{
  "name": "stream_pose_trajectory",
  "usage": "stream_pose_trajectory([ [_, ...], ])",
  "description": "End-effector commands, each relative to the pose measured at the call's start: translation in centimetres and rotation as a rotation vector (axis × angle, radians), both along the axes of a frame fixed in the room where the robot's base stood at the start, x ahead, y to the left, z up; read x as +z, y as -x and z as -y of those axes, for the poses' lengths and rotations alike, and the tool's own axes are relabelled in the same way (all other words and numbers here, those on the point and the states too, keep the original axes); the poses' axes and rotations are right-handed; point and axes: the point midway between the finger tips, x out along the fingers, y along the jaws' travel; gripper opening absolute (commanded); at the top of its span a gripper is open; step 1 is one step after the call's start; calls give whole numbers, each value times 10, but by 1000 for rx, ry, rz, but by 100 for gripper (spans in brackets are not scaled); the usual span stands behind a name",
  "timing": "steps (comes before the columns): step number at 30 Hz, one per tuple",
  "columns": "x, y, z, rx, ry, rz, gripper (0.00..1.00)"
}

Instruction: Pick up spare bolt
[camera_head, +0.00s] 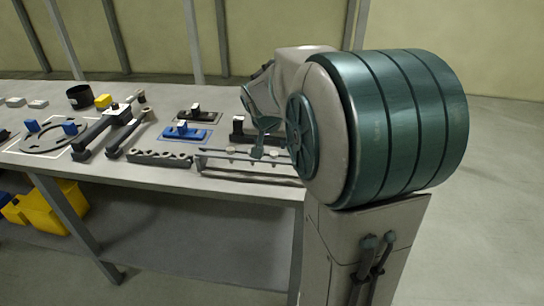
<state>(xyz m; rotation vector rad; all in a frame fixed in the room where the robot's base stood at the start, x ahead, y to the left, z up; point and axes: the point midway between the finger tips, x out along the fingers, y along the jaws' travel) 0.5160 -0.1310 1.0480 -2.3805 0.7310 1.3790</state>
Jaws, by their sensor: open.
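I cannot tell which is the spare bolt. My gripper (259,150) is small and partly hidden behind my own arm. It points down over the rack's middle and looks open, with nothing seen held in it. Whether it touches a piece cannot be told.
A dark bar with several holes (160,157) lies left of the rack. A blue block fixture (186,133), a black one (194,116) and long dark tools (108,128) lie behind. A ring plate (52,138) and black cup (80,97) are left. Yellow bins (48,208) stand below.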

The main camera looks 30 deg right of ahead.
Motion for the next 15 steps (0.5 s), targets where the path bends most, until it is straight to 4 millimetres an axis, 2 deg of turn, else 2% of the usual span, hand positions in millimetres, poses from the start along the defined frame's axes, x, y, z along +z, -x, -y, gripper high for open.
stream_pose_trajectory([
  [5, -10, -4, 3, 0, -1, -2, 48],
  [15, -48, -19, 16, 1, -1, -2, 48],
])
